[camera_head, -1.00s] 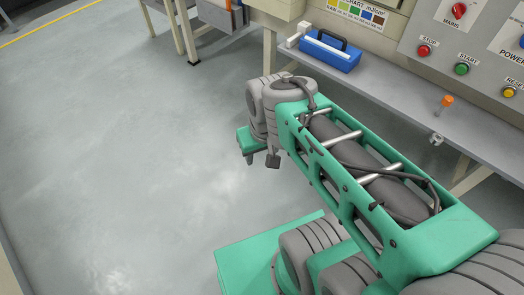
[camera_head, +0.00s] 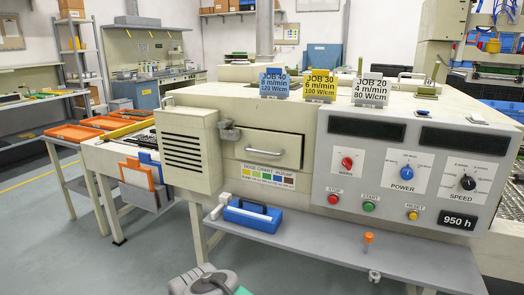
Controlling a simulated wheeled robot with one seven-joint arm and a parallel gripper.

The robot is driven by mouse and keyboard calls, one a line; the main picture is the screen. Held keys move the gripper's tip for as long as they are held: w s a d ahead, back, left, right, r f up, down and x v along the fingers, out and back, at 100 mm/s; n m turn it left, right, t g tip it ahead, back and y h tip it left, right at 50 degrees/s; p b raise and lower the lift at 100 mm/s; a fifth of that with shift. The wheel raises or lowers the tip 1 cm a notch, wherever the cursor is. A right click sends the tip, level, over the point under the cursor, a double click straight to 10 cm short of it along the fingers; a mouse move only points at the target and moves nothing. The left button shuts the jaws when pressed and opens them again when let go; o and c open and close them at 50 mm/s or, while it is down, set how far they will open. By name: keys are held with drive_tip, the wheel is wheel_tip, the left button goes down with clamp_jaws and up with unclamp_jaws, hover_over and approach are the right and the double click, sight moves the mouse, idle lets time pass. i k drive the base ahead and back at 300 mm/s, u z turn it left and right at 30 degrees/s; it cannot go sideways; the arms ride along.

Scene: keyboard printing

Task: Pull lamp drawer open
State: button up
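The lamp drawer (camera_head: 262,143) is a cream front panel in the machine, with a pale bar handle (camera_head: 266,151) across it. It appears shut, flush with the machine's front. A grey latch (camera_head: 229,132) sits at its upper left edge, beside a protruding vented box (camera_head: 187,150). My gripper is outside the picture.
The control panel (camera_head: 400,180) lies to the right. Orange trays (camera_head: 75,132) stand on a bench at left. The floor (camera_head: 60,235) at front left is clear.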

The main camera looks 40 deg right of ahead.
sight(254, 144)
drive_tip(key=k, duration=0.5)
drive_tip(key=z, duration=1.15)
drive_tip(key=i, duration=0.75)
drive_tip(key=u, duration=2.35)
